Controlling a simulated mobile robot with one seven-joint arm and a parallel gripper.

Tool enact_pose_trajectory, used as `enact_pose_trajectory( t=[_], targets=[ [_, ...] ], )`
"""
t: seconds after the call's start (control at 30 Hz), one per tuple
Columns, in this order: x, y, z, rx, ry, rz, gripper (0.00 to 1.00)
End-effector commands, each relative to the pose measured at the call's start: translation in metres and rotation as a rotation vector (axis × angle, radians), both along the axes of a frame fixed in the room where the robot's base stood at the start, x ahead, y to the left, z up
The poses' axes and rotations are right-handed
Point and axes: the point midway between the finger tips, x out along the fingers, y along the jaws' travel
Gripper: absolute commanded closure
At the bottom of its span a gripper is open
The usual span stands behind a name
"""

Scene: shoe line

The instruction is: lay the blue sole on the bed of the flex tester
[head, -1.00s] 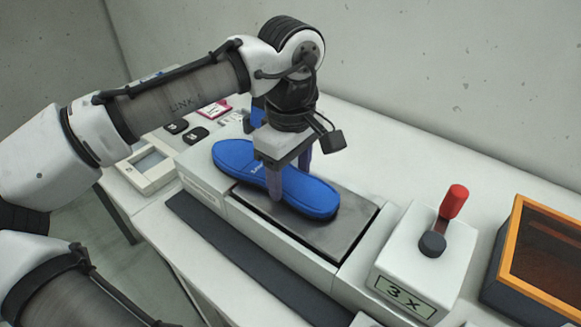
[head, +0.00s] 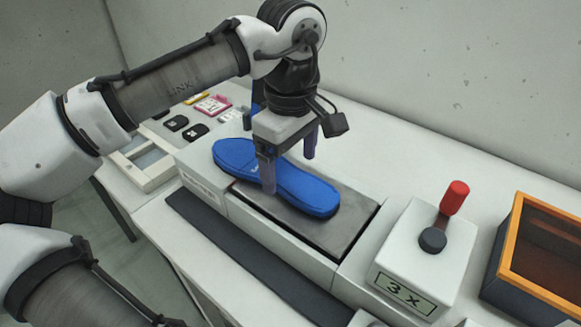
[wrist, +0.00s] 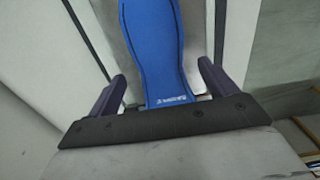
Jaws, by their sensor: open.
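The blue sole (head: 305,193) lies flat on the flex tester (head: 268,224), lengthwise along its dark metal bed (head: 345,232). Its far-left end reaches over the white part of the machine. My gripper (head: 289,172) is open above the sole, with one finger on each side of it and nothing held. In the wrist view the sole (wrist: 155,45) runs between the two spread fingers, with clear gaps on both sides. The middle of the sole is partly hidden by my gripper in the head view.
A white box with a red-tipped lever (head: 453,198) and a "3 x" label (head: 405,294) stands right of the bed. An orange-framed box (head: 545,250) is at the far right. Small black and pink items and a shallow tray (head: 146,160) lie at the left. A wall is behind.

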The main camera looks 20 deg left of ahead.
Motion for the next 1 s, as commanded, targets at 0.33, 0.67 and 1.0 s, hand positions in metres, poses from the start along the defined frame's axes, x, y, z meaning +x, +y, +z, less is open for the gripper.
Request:
enact_pose_trajectory(
  t=[0.33, 0.67, 1.0],
  targets=[
    [0.001, -0.001, 0.080, 0.000, -0.003, 0.000, 0.15],
    [0.000, 0.000, 0.116, 0.000, -0.001, 0.000, 0.15],
    [0.000, 0.000, 0.117, 0.000, -0.001, -0.001, 0.15]
  ],
)
